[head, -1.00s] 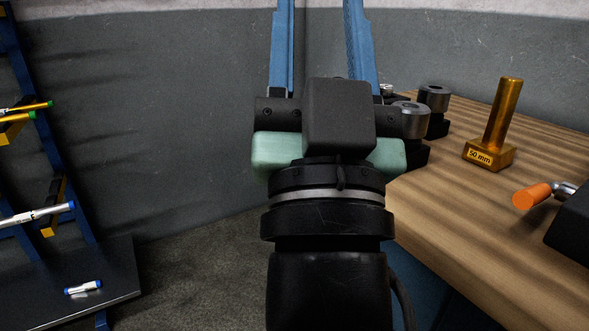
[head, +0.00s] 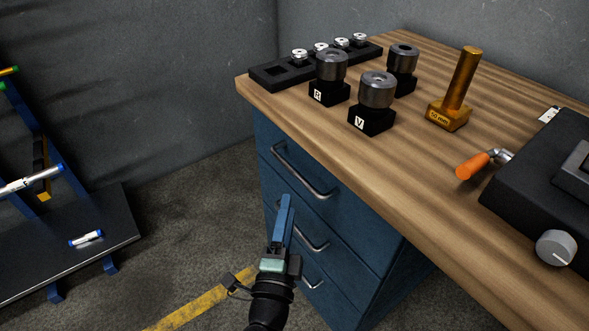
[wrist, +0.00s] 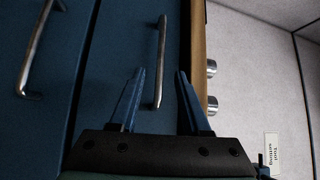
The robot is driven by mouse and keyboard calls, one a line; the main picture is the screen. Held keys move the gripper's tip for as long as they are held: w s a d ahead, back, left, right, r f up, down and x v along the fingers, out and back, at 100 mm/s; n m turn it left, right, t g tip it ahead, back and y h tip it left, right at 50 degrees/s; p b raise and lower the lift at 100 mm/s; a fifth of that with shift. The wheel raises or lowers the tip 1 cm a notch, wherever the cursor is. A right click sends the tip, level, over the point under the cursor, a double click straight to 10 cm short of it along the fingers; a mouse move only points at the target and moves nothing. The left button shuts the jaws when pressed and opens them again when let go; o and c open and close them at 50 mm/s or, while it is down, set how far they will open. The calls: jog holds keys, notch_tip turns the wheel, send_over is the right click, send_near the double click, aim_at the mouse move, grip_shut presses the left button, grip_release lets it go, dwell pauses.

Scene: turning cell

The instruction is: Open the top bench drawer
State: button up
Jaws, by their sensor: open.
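The blue bench cabinet (head: 375,230) has three drawer fronts in a stack, all looking shut. The top drawer's curved metal handle (head: 302,172) is in plain sight in the head view, just above my fingertips. In the wrist view the top handle (wrist: 161,50) runs between my two blue fingers, one on each side; I cannot tell how deep it sits between them. My gripper (head: 287,198) is open, its tips in front of the cabinet; it also shows in the wrist view (wrist: 160,72). No grip on the handle shows.
The second drawer's handle (head: 312,243) is partly behind my gripper. The wooden benchtop (head: 400,170) overhangs the drawers and carries black holders, a brass 50 mm piece (head: 450,105) and an orange-handled device (head: 473,166). A dark rack shelf (head: 60,255) stands left, with open floor between.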

aim_at(294, 170)
jog(key=w, duration=0.3)
jog(key=w+d+r+b, duration=0.1)
jog(key=w, duration=0.6)
jog(key=shift+d+r+b, duration=0.25)
jog(key=shift+b, duration=0.15)
jog(key=shift+c, duration=0.2)
grip_shut()
dwell(0.7)
